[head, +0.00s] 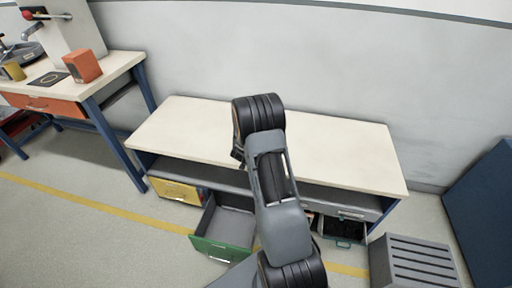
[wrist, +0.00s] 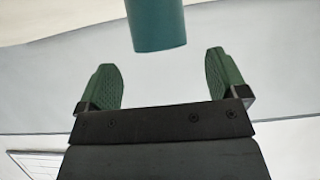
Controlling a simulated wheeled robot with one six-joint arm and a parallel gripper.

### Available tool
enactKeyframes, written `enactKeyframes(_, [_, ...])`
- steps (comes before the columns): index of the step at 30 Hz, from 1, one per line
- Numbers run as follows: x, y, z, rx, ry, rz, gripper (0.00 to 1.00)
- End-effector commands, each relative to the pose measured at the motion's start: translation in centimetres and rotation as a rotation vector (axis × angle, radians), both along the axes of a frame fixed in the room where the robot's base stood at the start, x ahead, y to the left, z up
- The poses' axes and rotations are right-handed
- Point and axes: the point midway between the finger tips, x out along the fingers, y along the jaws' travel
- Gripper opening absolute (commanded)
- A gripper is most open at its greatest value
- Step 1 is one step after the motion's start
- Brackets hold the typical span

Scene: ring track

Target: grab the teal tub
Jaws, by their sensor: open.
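The teal tub (wrist: 156,22) shows at the top of the wrist view, cut off by the frame's upper edge. Its near end sits centred between the lines of my two green fingers, just beyond their tips. My gripper (wrist: 161,62) is open, with a wide empty gap between the fingers, which do not visibly touch the tub. In the head view I cannot see the tub; my own arm covers the middle of the bench.
A long cream-topped bench (head: 345,160) stands against the wall, its visible top bare. Its green-fronted drawer (head: 222,249) is pulled out. A grey slatted box (head: 415,262) stands at right front. An orange box (head: 83,66) sits on the left workbench (head: 118,66).

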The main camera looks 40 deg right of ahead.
Motion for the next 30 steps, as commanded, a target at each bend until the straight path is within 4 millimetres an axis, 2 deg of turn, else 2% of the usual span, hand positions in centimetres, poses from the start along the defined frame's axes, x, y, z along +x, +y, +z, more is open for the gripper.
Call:
enactKeyframes(5, [0.5,-0.6,-0.5,0.001,0.001,0.0,0.92])
enactKeyframes(16, [3.0,-3.5,-2.6,0.001,-0.001,0.0,0.92])
enactKeyframes(26, [3.3,-3.8,-2.8,0.002,0.0,0.0,0.92])
enactKeyframes(30, [3.3,-3.7,-2.7,0.001,-0.001,0.0,0.78])
